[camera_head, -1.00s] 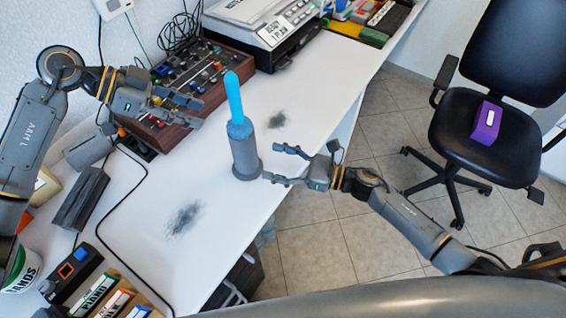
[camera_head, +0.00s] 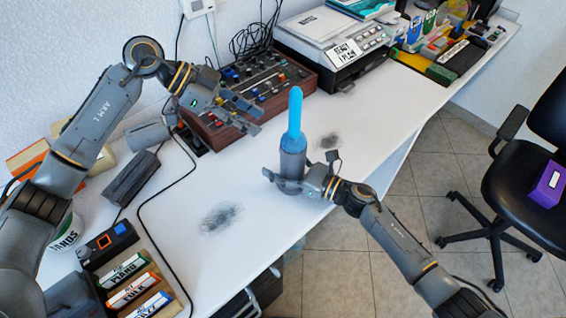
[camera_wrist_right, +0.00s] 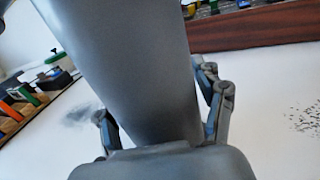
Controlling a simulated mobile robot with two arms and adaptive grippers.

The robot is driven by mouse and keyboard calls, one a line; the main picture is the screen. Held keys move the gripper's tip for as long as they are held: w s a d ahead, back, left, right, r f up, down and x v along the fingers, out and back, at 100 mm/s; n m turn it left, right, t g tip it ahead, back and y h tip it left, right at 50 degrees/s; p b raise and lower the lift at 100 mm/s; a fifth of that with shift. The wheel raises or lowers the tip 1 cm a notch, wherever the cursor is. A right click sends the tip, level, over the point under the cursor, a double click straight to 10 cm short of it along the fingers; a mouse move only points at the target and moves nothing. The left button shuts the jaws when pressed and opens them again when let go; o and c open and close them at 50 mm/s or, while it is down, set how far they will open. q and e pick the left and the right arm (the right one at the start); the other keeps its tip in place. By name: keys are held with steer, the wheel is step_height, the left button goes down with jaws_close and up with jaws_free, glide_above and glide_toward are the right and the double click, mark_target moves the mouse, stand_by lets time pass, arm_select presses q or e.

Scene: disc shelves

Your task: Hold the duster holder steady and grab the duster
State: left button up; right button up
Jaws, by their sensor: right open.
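The duster holder (camera_head: 292,163), a grey cylinder, stands upright on the white desk. The duster's bright blue handle (camera_head: 295,112) sticks up out of its top. My right gripper (camera_head: 290,182) is low at the holder, its open fingers on either side of it. In the right wrist view the holder (camera_wrist_right: 125,70) fills the middle, between the two fingers (camera_wrist_right: 160,128); I cannot tell whether they touch it. My left gripper (camera_head: 250,112) is open and empty, up and left of the duster, above the mixer.
Dark dust patches (camera_head: 222,217) and (camera_head: 330,141) lie on the desk (camera_head: 240,180). A wood-sided mixer (camera_head: 255,92) and a printer (camera_head: 335,50) stand behind. Labelled boxes (camera_head: 130,285) and a black cable are at front left. An office chair (camera_head: 520,190) stands right.

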steer(key=c, duration=1.1)
steer(key=shift+c, duration=0.7)
